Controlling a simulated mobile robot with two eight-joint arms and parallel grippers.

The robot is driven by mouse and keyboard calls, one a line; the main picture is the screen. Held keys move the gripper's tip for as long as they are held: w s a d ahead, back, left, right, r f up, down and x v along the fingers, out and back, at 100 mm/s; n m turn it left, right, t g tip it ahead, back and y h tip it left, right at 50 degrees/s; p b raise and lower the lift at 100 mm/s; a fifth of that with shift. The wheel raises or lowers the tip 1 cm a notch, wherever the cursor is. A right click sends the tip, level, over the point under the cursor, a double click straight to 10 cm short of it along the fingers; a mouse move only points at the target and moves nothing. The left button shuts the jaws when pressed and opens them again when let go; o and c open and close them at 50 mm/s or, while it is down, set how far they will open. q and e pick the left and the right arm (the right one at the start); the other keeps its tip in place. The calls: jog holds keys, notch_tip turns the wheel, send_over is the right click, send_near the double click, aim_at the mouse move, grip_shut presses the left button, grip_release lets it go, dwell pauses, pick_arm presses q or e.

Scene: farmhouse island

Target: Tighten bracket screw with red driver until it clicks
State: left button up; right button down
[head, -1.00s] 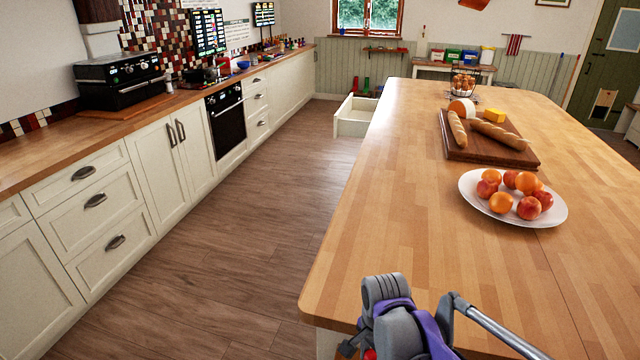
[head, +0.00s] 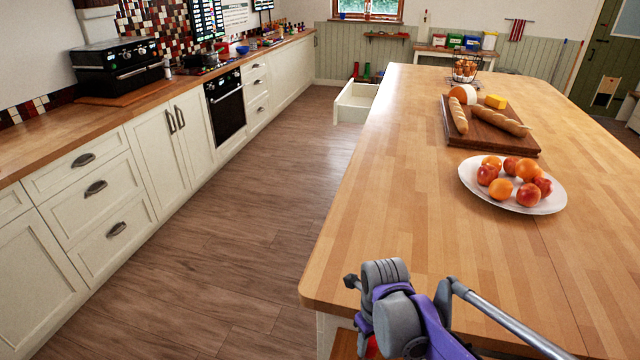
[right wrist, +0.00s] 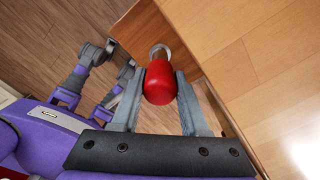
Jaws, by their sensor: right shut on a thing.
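My right gripper (right wrist: 158,92) is shut on the red driver (right wrist: 160,82), its two grey fingers on either side of the handle. The driver's metal shaft (right wrist: 160,52) runs away from the camera toward a brown wooden surface. In the head view a small bit of the red handle (head: 372,347) shows under my purple and grey right arm, at the island's near left corner. The driver's tip is hard to make out, and I cannot tell whether it touches anything. I cannot make out the bracket or its screw. My left gripper is not identifiable in either view.
The wooden island top (head: 400,210) is clear near my right arm. Farther back are a plate of fruit (head: 530,203) and a board with bread and cheese (head: 530,152). A drawer (head: 352,105) stands open beyond the island. Wooden floor lies clear to the left.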

jog(key=shift+c, duration=1.7)
grip_release()
notch_tip(320, 180, up, 10)
jog(key=shift+p, duration=0.5)
jog(key=shift+r, duration=0.3)
jog(key=shift+s+d+r+n, duration=0.1)
jog(key=shift+s+n, duration=0.05)
jog(key=shift+n, duration=0.15)
jog(key=s+d+f+n+t+p, duration=0.1)
jog(key=s+n, duration=0.6)
jog(key=n, duration=0.7)
jog(key=s+d+f+n+t+p, duration=0.2)
jog(key=s+d+f+n+t, duration=0.2)
jog(key=n, duration=1.1)
jog(key=s+d, duration=0.1)
jog(key=s, duration=0.1)
jog(key=shift+s+d+f, duration=0.2)
jog(key=shift+s+f, duration=0.1)
jog(key=shift+s, duration=0.1)
